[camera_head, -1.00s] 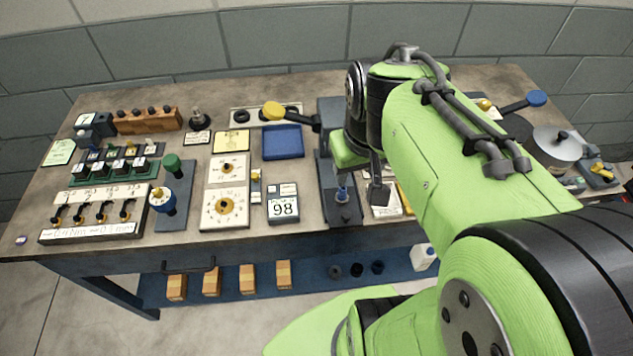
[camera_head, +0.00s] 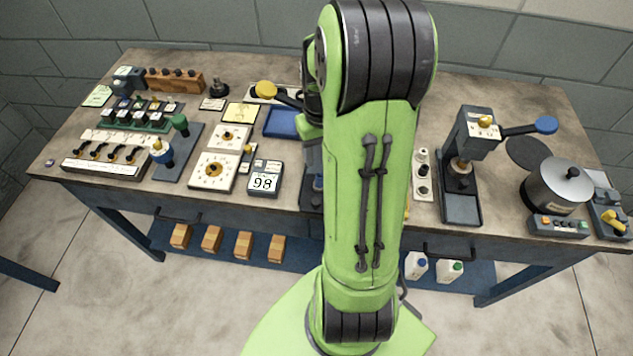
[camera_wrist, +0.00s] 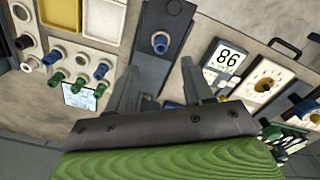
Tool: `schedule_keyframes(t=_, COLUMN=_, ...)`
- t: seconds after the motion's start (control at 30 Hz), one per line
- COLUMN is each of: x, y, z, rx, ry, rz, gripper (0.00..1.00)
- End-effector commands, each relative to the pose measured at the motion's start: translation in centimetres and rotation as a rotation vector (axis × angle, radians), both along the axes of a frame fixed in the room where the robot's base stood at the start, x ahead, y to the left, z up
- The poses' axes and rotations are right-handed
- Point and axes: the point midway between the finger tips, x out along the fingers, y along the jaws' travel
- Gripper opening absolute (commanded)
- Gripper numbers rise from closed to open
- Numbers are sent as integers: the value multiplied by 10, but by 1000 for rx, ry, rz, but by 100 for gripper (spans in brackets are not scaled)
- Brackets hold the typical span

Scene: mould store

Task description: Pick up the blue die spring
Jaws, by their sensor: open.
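In the wrist view a small blue cylinder (camera_wrist: 160,43) with a round top stands upright on the dark base plate (camera_wrist: 148,70) of a press. It looks like a blue spring, but coils are too small to make out. In the head view my arm hides the gripper; the press base shows partly (camera_head: 311,190).
To the right stand a knob panel (camera_head: 422,185), a second lever press (camera_head: 461,208) and a metal pot (camera_head: 557,188).

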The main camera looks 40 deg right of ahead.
Motion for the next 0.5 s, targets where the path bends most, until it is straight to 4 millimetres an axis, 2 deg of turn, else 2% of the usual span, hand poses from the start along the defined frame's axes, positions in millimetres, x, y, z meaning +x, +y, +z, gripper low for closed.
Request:
schedule_keyframes(t=0.03, x=-1, y=0, z=-17, rx=3, ry=5, rz=-2, gripper=51)
schedule_keyframes(t=0.1, x=-1, y=0, z=-33, rx=3, ry=5, rz=-2, gripper=51)
schedule_keyframes(t=0.33, x=1, y=0, z=-62, rx=2, ry=2, rz=-1, gripper=51)
schedule_keyframes(t=0.5, x=6, y=0, z=-95, rx=2, ry=3, rz=-2, gripper=51)
